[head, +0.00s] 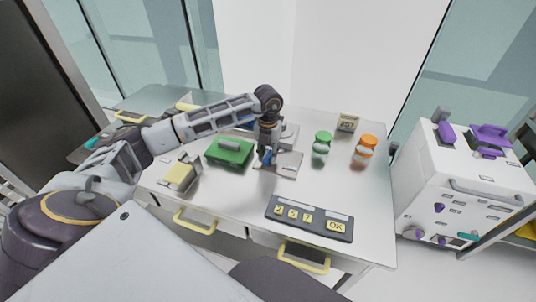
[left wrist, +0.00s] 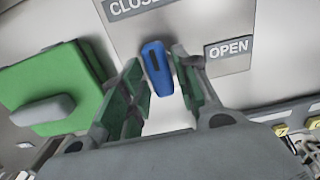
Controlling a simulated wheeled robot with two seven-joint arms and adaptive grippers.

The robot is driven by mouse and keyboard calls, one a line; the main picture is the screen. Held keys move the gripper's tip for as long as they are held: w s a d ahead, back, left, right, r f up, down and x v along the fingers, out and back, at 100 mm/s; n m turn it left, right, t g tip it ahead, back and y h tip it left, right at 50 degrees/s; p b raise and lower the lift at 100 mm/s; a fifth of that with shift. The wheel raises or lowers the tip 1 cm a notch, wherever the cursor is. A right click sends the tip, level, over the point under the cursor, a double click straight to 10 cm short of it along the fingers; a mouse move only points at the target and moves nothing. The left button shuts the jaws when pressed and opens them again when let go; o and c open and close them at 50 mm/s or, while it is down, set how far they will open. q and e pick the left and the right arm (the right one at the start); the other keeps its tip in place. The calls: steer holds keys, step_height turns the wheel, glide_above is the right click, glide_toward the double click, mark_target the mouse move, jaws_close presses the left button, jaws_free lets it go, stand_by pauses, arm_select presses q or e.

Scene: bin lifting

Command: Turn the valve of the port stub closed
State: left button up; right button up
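The blue valve handle (left wrist: 157,68) shows in the left wrist view on a pale metal plate. A CLOSED label (left wrist: 130,5), partly cut off, is above and left of it, and an OPEN label (left wrist: 228,47) is to its right. My left gripper (left wrist: 157,60) is open, with one green-padded finger on each side of the handle. I cannot tell whether either finger touches it. In the head view my left gripper (head: 265,158) points down at the port stub's plate (head: 289,163) and hides much of the stub. My right gripper is not in view.
A green box (head: 229,151) stands left of my gripper, and a yellow-topped block (head: 181,174) farther left. A green-lidded jar (head: 322,142), an orange-lidded jar (head: 365,148) and a small display (head: 348,122) stand right. A keypad (head: 309,218) lies in front. A white cabinet (head: 465,190) is right.

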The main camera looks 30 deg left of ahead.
mark_target(268, 155)
arm_select(q)
steer(key=shift+o, duration=0.5)
step_height(268, 155, up, 12)
stand_by(0.6)
steer(key=shift+s+f, duration=0.1)
stand_by(0.6)
